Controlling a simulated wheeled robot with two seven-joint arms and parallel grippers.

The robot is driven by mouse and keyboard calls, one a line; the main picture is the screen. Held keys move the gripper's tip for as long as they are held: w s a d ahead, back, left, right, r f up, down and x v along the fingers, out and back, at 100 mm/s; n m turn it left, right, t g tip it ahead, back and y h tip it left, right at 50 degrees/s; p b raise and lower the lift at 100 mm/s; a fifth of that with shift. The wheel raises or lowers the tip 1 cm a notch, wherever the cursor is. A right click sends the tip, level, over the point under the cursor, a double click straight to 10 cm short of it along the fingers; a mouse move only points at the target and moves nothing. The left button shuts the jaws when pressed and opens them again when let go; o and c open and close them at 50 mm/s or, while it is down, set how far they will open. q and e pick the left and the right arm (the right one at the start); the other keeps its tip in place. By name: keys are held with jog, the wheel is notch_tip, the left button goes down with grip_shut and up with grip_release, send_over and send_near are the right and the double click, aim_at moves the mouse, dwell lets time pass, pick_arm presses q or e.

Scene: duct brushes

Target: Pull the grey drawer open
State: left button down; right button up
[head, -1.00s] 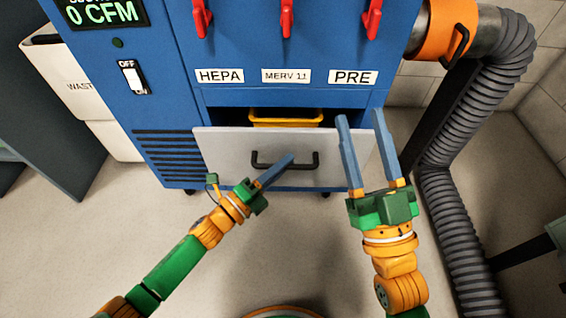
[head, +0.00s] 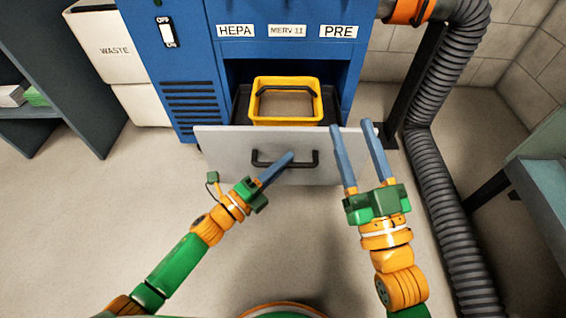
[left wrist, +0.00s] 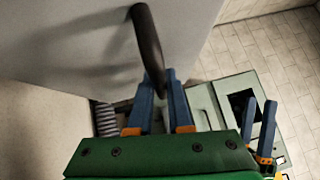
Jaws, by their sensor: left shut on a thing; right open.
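The grey drawer (head: 225,140) in the blue cabinet stands partly open, with a yellow bin (head: 288,118) inside it. Its black bar handle (head: 300,163) is on the front panel. My left gripper (head: 277,168) is shut on the handle near its middle. The left wrist view shows the dark handle (left wrist: 147,45) running down between the two blue fingers (left wrist: 160,98). My right gripper (head: 355,140) is open and empty, its fingers pointing up in front of the drawer's right end. It also shows in the left wrist view (left wrist: 267,128).
A grey corrugated hose (head: 440,150) runs down the right side. A table (head: 540,190) stands at the far right. A white waste container (head: 115,50) and a dark shelf (head: 60,90) are on the left. The floor in front of the drawer is clear.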

pick_arm(q)
jog(key=shift+s, duration=0.35)
pick_arm(e)
jog(key=shift+s+f, duration=0.1)
jog(key=shift+s, duration=0.2)
pick_arm(q)
jog(key=c, duration=0.8)
grip_release()
jog(key=shift+c, duration=0.2)
jog(key=p+v, duration=0.1)
jog(key=v, duration=0.6)
pick_arm(e)
notch_tip(320, 180, down, 10)
jog(key=d+g+h, duration=0.1)
jog(key=g+h, duration=0.1)
jog(key=g, duration=0.3)
jog(key=shift+w+d+m+g, duration=0.15)
jog(key=shift+w+m+g, duration=0.15)
jog(key=shift+w+g, duration=0.15)
